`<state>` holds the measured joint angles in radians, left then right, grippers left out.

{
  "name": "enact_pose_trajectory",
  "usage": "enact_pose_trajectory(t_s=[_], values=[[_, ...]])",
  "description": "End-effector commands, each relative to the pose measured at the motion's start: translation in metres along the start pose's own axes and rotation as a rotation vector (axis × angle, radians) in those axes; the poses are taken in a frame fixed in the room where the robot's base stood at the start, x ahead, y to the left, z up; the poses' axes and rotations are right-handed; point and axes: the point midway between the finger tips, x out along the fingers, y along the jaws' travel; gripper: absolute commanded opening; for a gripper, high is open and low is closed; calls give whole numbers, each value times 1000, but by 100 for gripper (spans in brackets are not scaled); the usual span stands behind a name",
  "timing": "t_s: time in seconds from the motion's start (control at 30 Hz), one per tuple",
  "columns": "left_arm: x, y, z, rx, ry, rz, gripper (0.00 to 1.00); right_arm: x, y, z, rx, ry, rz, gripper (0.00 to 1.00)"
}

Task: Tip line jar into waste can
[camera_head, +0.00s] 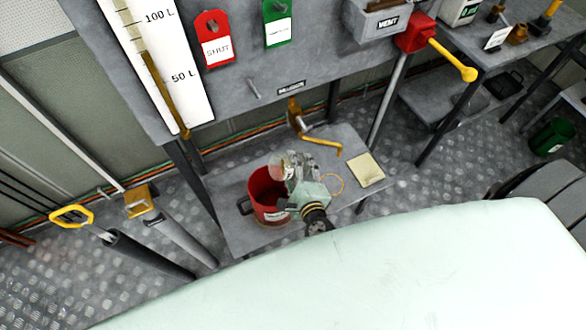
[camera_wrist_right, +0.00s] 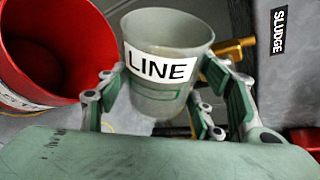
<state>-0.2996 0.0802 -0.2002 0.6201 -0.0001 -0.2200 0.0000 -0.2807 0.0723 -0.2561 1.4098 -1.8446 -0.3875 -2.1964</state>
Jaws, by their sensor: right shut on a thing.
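The line jar (camera_wrist_right: 165,62) is a clear, greenish cup with a white LINE label, its open rim towards the top of the right wrist view. My right gripper (camera_head: 300,172) is shut around its sides, with green finger pads on both sides. In the head view the jar (camera_head: 277,166) is small and partly hidden by the gripper. The red waste can (camera_head: 262,190) stands on the low grey bench. The gripper and jar are beside and above its right edge. The can's open mouth also shows at left in the right wrist view (camera_wrist_right: 50,45). My left gripper is not in view.
The low bench (camera_head: 237,235) also holds a yellowish pad (camera_head: 366,170) and a thin yellow ring (camera_head: 332,184). A yellow crank handle (camera_head: 322,146) sticks out behind the jar. The grey panel with red tag (camera_head: 213,38) and level gauge rises behind.

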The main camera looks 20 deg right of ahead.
Motion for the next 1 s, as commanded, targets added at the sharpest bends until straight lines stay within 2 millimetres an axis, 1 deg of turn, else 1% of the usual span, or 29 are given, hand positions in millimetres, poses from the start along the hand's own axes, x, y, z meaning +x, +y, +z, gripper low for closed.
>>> enact_pose_trajectory(t_s=[0.03, 0.23, 0.4, 0.5, 0.7, 1.0], values=[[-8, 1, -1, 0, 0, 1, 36, -1, -3, 4, -50, 8, -14, 25], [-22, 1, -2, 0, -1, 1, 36, -5, -8, 13, -304, 59, -93, 25], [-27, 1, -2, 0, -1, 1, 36, -8, -11, 21, -502, 99, -156, 25], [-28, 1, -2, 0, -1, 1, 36, -10, -13, 26, -573, 112, -179, 25], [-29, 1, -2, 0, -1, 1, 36, -12, -14, 30, -662, 130, -206, 25], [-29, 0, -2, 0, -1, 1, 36, -12, -14, 31, -680, 134, -212, 25]])
